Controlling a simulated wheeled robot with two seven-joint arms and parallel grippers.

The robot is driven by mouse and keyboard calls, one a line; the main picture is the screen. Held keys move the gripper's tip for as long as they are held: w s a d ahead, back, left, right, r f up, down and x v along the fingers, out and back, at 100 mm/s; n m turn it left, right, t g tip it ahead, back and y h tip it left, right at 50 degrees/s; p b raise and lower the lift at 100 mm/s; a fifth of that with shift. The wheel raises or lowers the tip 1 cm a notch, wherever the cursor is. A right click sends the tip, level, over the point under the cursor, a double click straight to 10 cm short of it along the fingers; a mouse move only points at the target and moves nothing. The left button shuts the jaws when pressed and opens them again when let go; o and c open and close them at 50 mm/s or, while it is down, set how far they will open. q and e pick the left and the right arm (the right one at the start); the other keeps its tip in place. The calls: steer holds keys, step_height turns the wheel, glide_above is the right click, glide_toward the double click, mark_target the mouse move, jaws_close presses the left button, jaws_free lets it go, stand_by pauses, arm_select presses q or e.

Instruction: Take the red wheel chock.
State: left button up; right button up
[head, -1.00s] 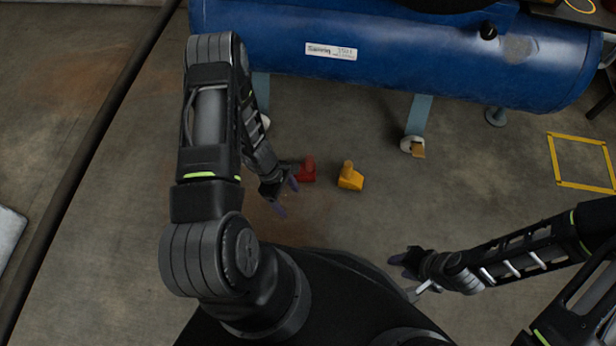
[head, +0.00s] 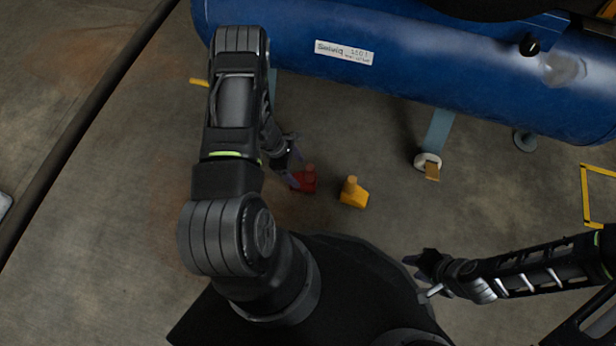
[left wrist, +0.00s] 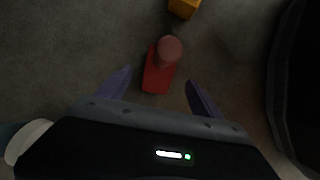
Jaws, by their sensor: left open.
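The red wheel chock (head: 304,181) stands on the concrete floor in front of the blue tank, with a round knob on top. In the left wrist view the red chock (left wrist: 157,76) lies ahead of and between my spread fingers. My left gripper (head: 293,162) is open and empty, close beside the chock on its left; its fingers (left wrist: 158,92) show apart at the bottom of the wrist view. Whether a finger touches the chock I cannot tell. My right gripper (head: 419,272) is at the lower right, away from the chock; its finger state is unclear.
A yellow wheel chock (head: 353,193) stands just right of the red one. Yellow floor marking (head: 588,195) is at far right. Floor between is clear.

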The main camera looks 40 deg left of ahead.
mark_target(306, 180)
arm_select(q)
steer(key=shift+b+x, duration=0.55)
steer(key=shift+x, duration=0.8)
steer(key=b+x, duration=0.3)
steer(key=x, duration=0.2)
steer(key=shift+f, duration=0.1)
steer(key=shift+w, duration=0.1)
steer(key=shift+c, duration=0.5)
jaws_close()
